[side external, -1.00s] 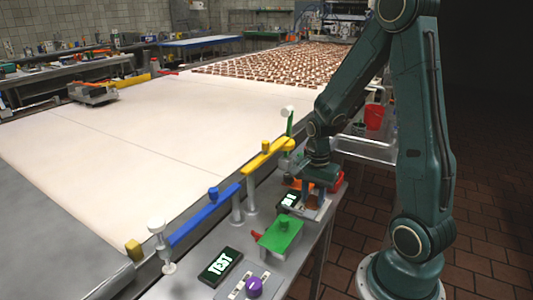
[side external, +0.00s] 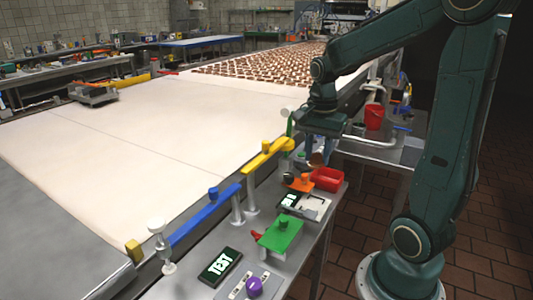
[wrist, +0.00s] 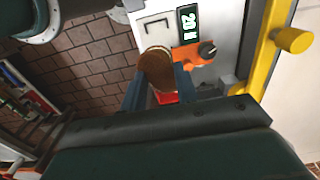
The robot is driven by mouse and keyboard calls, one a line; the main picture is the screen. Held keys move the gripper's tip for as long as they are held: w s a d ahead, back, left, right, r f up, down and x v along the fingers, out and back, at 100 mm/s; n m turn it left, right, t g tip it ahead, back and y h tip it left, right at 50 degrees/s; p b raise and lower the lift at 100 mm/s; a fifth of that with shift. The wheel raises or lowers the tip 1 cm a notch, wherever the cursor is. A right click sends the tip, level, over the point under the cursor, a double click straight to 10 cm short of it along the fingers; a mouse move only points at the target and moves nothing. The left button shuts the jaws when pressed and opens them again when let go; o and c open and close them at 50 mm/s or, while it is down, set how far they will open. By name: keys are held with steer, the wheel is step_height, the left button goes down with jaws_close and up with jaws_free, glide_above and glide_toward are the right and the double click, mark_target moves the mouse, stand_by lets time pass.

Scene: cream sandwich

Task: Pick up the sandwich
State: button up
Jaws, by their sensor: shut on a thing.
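The sandwich (side external: 317,159) is a round brown cookie-like disc, held up in the air above the side table near the red container. In the wrist view the sandwich (wrist: 156,69) shows its brown face, tilted, between my two blue fingers. My gripper (side external: 313,156) points down and is shut on it, gripping it at its edges. In the wrist view my gripper (wrist: 158,85) has one finger on each side of the sandwich.
A red container (side external: 327,179) stands below the sandwich. A yellow bar (side external: 264,153) edges the wide white conveyor (side external: 120,160).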

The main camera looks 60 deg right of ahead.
mark_target(317, 158)
step_height(317, 158, up, 6)
steer(key=shift+r, duration=0.25)
